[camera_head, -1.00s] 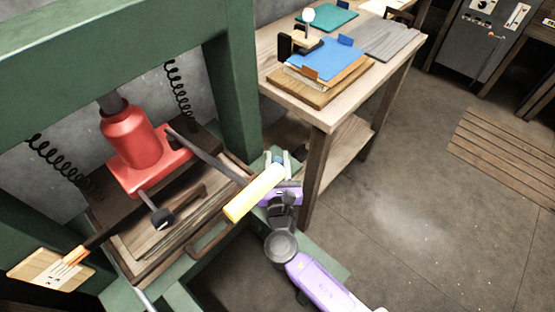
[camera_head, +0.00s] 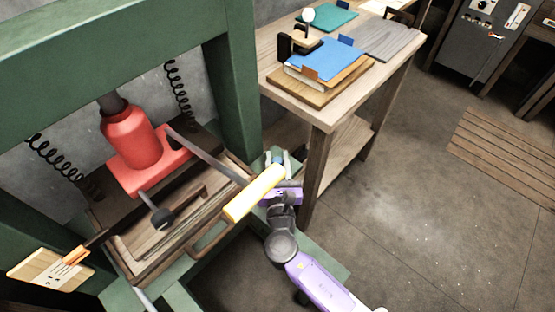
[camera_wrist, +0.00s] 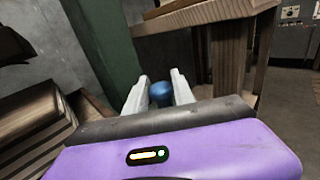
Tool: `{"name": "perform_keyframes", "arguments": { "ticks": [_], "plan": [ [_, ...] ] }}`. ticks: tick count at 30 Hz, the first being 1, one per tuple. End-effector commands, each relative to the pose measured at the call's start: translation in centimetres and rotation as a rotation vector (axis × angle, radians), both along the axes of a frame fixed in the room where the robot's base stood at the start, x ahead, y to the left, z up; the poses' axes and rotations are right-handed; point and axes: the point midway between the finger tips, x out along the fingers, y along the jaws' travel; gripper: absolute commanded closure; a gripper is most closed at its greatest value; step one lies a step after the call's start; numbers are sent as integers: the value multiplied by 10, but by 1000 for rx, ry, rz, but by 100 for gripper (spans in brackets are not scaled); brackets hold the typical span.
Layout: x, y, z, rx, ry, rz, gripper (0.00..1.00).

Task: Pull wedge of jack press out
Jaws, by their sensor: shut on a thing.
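The jack press has a red bottle jack (camera_head: 134,140) standing on a red base under the green press frame (camera_head: 232,95). A grey lever with a yellow grip (camera_head: 255,194) slants from the jack to the right, and the grip passes in front of part of my gripper. My gripper (camera_head: 278,156) is beside the frame's right post, its white fingers closed around a small blue knob-like piece (camera_wrist: 161,93). The blue piece sits between the fingers in the wrist view. I cannot tell whether it belongs to a wedge; no wedge shape shows clearly.
Wooden boards (camera_head: 130,245) lie under the jack. A short rod with a black knob (camera_head: 162,218) sticks out from the jack. A wooden table (camera_head: 320,115) with books stands right of the press, close to my gripper. Open floor (camera_head: 410,210) lies to the right.

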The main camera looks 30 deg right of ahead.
Motion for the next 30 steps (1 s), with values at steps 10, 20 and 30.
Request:
{"name": "perform_keyframes", "arguments": {
  "ticks": [10, 20, 30],
  "plan": [
    [7, -20, 0, 0, -1, -6, 100],
    [23, -66, 0, 0, -1, -2, 100],
    [24, -68, 1, 0, -2, -7, 56]
  ]
}}
